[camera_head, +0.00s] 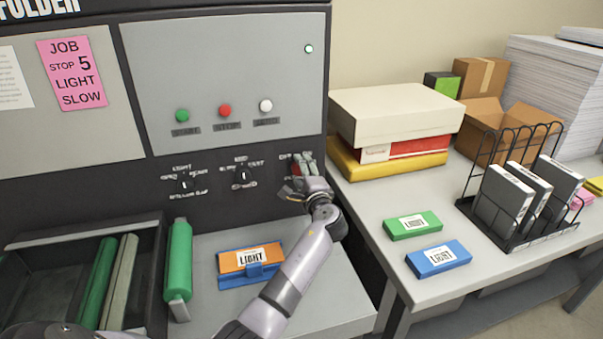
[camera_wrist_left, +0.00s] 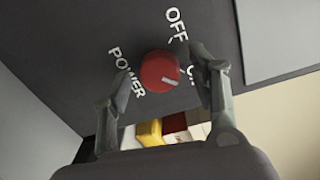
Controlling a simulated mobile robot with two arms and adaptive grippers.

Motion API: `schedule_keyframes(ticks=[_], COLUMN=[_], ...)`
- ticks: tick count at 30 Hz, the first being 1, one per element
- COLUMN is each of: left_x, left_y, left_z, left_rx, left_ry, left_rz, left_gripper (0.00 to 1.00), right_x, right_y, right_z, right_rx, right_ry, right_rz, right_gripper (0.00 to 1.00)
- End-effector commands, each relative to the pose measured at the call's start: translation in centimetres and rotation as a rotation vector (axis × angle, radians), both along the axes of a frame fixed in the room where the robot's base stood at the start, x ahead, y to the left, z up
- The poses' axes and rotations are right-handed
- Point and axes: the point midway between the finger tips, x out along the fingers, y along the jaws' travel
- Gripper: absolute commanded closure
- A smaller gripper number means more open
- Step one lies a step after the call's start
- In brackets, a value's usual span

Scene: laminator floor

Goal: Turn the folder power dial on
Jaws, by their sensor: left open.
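The red power dial (camera_wrist_left: 160,72) is on the dark panel in the left wrist view, between the labels POWER and OFF. A second label beside my finger is partly hidden. The dial's white mark lies toward its lower right edge in that view. My left gripper (camera_wrist_left: 163,85) is open, with one finger on each side of the dial; I cannot tell whether either finger touches it. In the head view, my left gripper (camera_head: 300,177) is at the right end of the folder's (camera_head: 225,175) dial row and mostly hides the dial.
Two black dials (camera_head: 184,183) (camera_head: 243,175) are left of my gripper. Green, red and white buttons (camera_head: 224,111) sit above. An orange LIGHT box (camera_head: 238,262) lies below. The side table (camera_head: 380,205) holds boxes and a wire rack (camera_head: 465,205).

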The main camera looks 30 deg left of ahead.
Motion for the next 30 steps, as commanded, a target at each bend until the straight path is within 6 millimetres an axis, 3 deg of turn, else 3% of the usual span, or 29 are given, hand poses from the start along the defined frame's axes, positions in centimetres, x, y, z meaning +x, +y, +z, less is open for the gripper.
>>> schedule_keyframes(ticks=[5,19,30], left_x=[-0.6,-6.6,-7.8], left_y=[-0.9,-7.8,-9.2], left_z=[-0.1,0.3,0.4], left_rx=[0.0,-0.002,0.0], left_ry=[0.0,0.002,0.0], left_rz=[-0.002,-0.003,0.0], left_gripper=[0.46,0.46,0.46], right_x=[0.0,0.0,0.0], right_y=[-0.3,-0.1,-0.1], right_z=[0.0,0.0,0.0], right_rx=[-0.003,-0.002,-0.001], right_ry=[0.0,0.0,0.0], right_rz=[0.001,0.0,0.0], right_gripper=[0.22,0.22,0.22])
